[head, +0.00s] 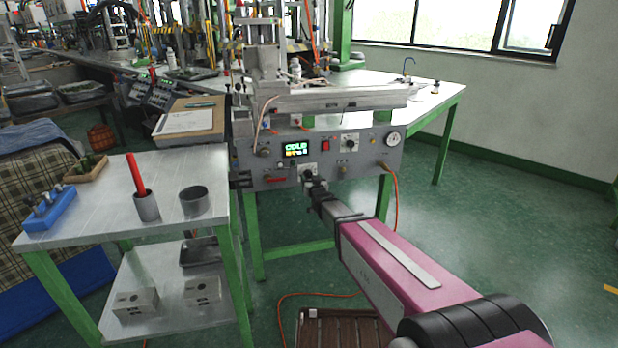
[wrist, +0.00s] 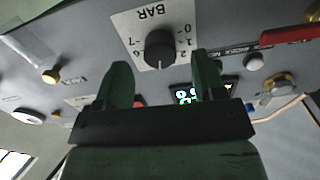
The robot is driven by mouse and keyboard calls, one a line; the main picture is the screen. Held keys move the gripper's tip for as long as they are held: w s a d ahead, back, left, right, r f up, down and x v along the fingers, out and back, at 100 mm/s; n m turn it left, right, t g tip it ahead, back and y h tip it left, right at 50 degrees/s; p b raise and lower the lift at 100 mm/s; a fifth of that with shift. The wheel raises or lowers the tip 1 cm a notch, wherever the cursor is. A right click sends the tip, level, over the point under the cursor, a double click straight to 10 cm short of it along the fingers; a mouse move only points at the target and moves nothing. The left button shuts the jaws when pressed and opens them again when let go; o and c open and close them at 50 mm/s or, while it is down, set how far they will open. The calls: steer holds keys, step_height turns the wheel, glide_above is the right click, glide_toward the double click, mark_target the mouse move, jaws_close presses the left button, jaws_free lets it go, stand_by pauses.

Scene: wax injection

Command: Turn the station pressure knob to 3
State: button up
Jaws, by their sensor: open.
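The station pressure knob (wrist: 160,48) is a dark round knob on a white BAR scale plate, seen upside down in the wrist view. The digits 0, 1 and 2 show on the right of the plate and 7 on the left. Its pointer setting is too small to read surely. My gripper (wrist: 163,72) is open, its two dark fingers apart, with the knob ahead of the gap between them. I cannot tell if they touch it. In the head view my gripper (head: 311,186) is at the lower front panel, partly covering the knob's plate (head: 307,169).
A side table (head: 100,205) with cups stands left. Floor to the right is open.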

mark_target(309, 176)
steer(key=x, duration=0.3)
steer(key=shift+w, duration=0.25)
steer(key=c, duration=0.9)
steer(key=shift+n, duration=2.9)
